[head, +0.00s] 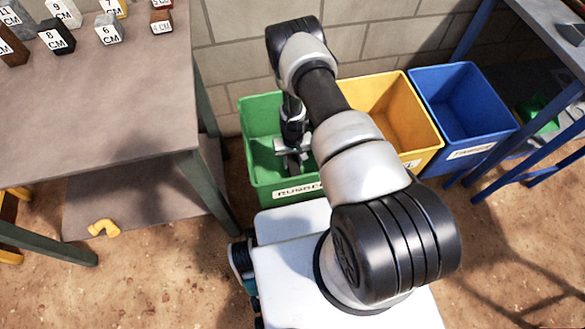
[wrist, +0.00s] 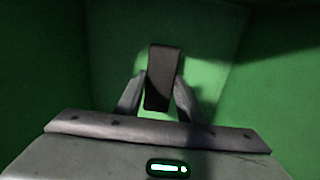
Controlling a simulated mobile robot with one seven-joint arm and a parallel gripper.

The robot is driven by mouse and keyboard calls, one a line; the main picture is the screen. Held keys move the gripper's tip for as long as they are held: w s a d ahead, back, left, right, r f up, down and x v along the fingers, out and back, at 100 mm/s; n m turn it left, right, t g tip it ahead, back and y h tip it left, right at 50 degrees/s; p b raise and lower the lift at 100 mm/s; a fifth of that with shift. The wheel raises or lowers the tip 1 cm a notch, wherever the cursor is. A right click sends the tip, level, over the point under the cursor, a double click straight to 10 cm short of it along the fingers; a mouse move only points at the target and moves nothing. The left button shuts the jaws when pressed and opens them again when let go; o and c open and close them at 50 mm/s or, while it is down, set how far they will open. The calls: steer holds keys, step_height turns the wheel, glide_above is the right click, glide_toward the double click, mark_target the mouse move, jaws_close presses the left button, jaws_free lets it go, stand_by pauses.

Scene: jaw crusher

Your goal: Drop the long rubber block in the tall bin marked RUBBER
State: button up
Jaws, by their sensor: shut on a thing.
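The green bin (head: 258,183) stands by the wall, with a white label reading RUBBER, partly cut off by my arm. My gripper (head: 292,160) is down inside the green bin's opening in the head view. In the wrist view my gripper (wrist: 160,98) is shut on a long dark block (wrist: 162,75), one finger on each side. The block points away toward the bin's floor, with green walls (wrist: 45,70) around it. I cannot tell whether its far end touches the floor. My arm hides part of the bin in the head view.
A yellow bin (head: 415,125) and a blue bin (head: 480,85) stand to the right. A table (head: 110,110) at left bears several marked blocks. A yellow object (head: 104,228) lies below it. A blue-legged table (head: 475,40) is at the right.

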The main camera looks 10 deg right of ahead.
mark_target(293, 167)
steer(key=shift+f+b, duration=0.55)
steer(key=shift+f, duration=1.75)
steer(key=shift+f, duration=0.2)
steer(key=o, duration=1.2)
steer(key=shift+c, duration=0.2)
steer(key=shift+r, duration=0.15)
